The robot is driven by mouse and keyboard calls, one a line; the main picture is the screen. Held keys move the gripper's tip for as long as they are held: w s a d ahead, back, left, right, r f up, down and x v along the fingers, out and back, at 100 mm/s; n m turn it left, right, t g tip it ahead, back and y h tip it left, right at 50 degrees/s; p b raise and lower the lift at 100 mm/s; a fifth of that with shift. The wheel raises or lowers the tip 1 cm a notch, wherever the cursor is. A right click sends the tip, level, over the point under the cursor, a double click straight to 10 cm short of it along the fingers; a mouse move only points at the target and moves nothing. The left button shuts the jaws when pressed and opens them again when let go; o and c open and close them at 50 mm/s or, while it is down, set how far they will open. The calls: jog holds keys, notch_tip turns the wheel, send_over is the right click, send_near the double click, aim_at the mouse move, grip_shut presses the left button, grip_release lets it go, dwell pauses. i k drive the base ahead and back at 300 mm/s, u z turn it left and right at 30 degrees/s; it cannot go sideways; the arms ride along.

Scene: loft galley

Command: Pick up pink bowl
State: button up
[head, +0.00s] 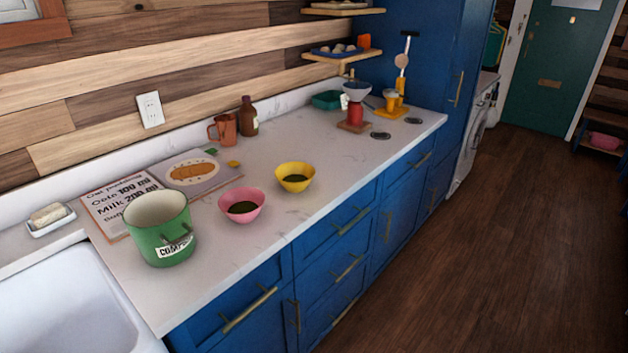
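A pink bowl (242,205) stands upright on the white countertop, near its front edge, with something dark inside. It is right of the green compost pot and left of a yellow bowl (295,178), and it touches neither. The yellow bowl also has dark contents. Another pink item (604,141), perhaps a bowl or basket, sits on a low shelf at the far right; it is too small to tell. My gripper is not in view.
The green compost pot (160,230) stands close left of the pink bowl. A sink (60,310) is at lower left.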

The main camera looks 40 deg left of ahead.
aim_at(242, 205)
jog(key=u, duration=0.45)
jog(key=i, duration=0.95)
jog(key=u, duration=1.6)
jog(key=i, duration=0.5)
jog(key=u, duration=0.4)
